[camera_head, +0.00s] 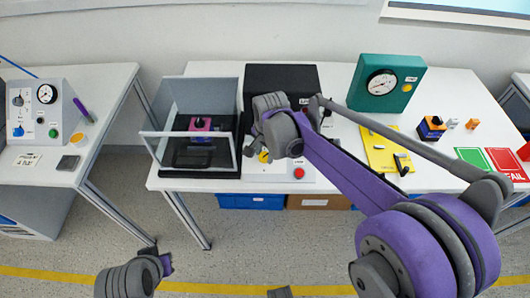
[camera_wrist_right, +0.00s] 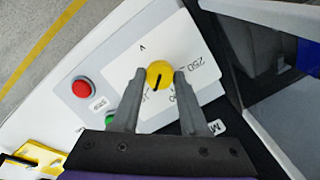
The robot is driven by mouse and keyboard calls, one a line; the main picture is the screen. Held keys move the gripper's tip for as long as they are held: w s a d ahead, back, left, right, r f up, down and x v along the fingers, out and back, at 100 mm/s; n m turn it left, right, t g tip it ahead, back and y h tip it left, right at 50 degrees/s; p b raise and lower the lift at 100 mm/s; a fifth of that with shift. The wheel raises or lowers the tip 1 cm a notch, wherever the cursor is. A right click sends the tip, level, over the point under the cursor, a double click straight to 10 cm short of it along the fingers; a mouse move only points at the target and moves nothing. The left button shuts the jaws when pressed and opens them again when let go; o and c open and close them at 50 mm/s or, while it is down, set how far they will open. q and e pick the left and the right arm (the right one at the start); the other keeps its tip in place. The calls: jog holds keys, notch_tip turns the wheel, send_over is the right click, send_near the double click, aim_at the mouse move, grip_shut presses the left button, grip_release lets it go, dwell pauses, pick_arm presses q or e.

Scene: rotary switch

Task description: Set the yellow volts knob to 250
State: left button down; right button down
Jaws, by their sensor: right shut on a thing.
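The yellow volts knob (camera_wrist_right: 160,70) sits on a white panel plate (camera_wrist_right: 128,60) in the right wrist view. My right gripper (camera_wrist_right: 160,76) is shut on it, one grey finger on each side. The knob's black pointer line points down and slightly left in that view, away from the printed 250 (camera_wrist_right: 207,67), which lies to the knob's right. Other scale marks below the knob are partly hidden by the fingers. In the head view the right gripper (camera_head: 262,143) covers most of the panel. My left gripper (camera_head: 152,262) hangs low at the bottom left, its jaws unclear.
A red button (camera_wrist_right: 82,88) and a partly hidden green button (camera_wrist_right: 110,117) are near the knob. A black box (camera_head: 282,78) stands behind the panel. A clear-walled case (camera_head: 197,95) is left of it. A yellow plate (camera_head: 385,150) and teal gauge box (camera_head: 386,82) are right.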

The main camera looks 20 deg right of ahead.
jog(key=n, duration=0.5)
jog(key=shift+a+n+g+h, duration=0.1)
jog(key=shift+n+g+h, duration=0.2)
jog(key=shift+h, duration=0.1)
jog(key=n+h, duration=0.1)
jog(key=n, duration=0.5)
jog(key=shift+a, duration=0.15)
jog(key=n+h, duration=0.1)
jog(key=n, duration=0.5)
jog(key=shift+t, duration=0.4)
jog(key=n+t, duration=0.1)
jog(key=n, duration=0.5)
jog(key=shift+s+a+b, duration=0.1)
jog(key=shift+s+b, duration=0.05)
jog(key=shift+b, duration=0.25)
jog(key=shift+c, duration=2.2)
grip_release()
jog(key=p+v, duration=0.1)
jog(key=v, duration=0.9)
jog(key=shift+a+r, duration=0.25)
